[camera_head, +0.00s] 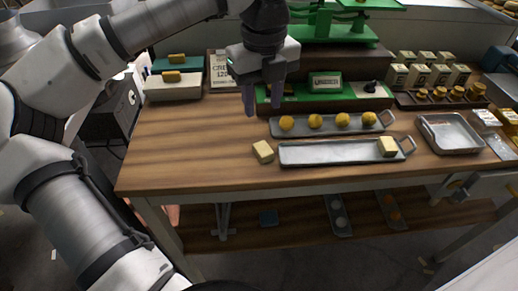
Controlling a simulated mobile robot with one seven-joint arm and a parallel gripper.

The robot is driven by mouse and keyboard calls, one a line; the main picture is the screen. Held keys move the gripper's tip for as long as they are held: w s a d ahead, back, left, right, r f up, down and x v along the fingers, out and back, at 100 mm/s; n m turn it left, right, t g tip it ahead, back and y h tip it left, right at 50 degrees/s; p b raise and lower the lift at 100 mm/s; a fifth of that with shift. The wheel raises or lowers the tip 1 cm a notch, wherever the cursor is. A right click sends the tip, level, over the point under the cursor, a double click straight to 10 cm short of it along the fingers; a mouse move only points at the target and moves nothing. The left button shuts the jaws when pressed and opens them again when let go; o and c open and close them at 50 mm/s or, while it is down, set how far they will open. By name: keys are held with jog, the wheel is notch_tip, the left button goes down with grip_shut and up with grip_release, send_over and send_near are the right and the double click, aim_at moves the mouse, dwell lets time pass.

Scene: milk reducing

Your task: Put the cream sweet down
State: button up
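A cream block-shaped sweet (263,152) lies on the wooden table, just left of the near metal tray (330,154) and apart from it. A second cream block (388,147) sits at the right end of that tray. My gripper (262,109) is above the table, behind and above the left cream block. Its two fingers point down and stand apart, with nothing seen held between them. I cannot tell which block the task means.
A far tray (363,128) holds several round yellow sweets. A green scale (325,97) stands behind it. An empty square tray (450,134) is at the right. Small cartons (423,76) stand at the back right. The table's left part is clear.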

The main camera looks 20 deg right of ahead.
send_over(263, 148)
notch_tip(263, 148, down, 7)
jog(key=shift+r+p, duration=0.15)
jog(key=shift+p, duration=0.25)
jog(key=shift+f+p, duration=0.95)
jog(key=shift+f, duration=1.75)
jog(key=c, duration=0.8)
notch_tip(263, 148, up, 20)
jog(key=b, duration=0.2)
jog(key=shift+s+b, duration=0.1)
jog(key=shift+b, duration=0.25)
